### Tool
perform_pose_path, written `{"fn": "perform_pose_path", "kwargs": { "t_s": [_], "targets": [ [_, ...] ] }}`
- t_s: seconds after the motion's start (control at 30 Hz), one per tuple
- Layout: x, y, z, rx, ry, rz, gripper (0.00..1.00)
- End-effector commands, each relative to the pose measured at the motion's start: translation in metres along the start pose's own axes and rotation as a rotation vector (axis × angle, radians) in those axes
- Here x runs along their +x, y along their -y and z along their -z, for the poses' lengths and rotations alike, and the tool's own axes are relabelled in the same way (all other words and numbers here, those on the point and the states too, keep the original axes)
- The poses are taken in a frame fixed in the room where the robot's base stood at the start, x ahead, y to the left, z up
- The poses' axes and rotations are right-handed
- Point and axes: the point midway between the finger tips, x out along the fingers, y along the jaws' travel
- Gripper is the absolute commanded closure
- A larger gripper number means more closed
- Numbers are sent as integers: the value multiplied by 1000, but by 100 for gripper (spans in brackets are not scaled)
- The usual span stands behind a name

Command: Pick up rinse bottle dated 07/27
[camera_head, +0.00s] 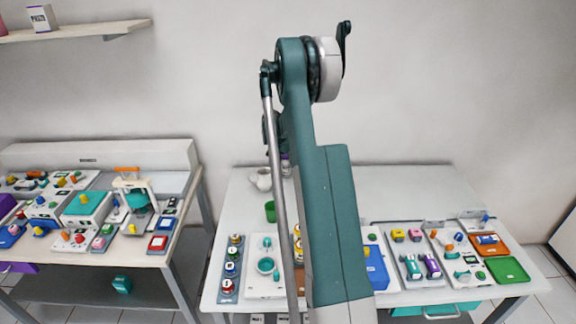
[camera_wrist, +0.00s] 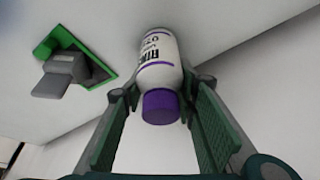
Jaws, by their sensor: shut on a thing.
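In the wrist view, a white bottle (camera_wrist: 158,62) with a purple cap (camera_wrist: 160,106) and purple bands sits between the two green-padded fingers of my gripper (camera_wrist: 162,90). My gripper is shut on this bottle. Dark print on its label is partly readable, starting like "RIN", with a line below that seems to begin with "07"; the full date cannot be read. The cap points toward the bottom of the picture. In the head view my arm hides the gripper; a small white and purple piece (camera_head: 286,166), likely the bottle, shows beside the arm.
A green tray (camera_head: 508,270) lies at right. A cluttered side table (camera_head: 185,205) stands left. The table's back right is clear.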

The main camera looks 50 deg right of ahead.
Motion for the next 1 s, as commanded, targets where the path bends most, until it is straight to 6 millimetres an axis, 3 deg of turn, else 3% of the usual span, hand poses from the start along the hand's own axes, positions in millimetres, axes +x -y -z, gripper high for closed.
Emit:
{"fn": "perform_pose_path", "kwargs": {
  "t_s": [0.7,1.0],
  "targets": [
    [-82,0,34,0,0,0,86],
    [-90,0,38,0,0,0,86]
  ]
}}
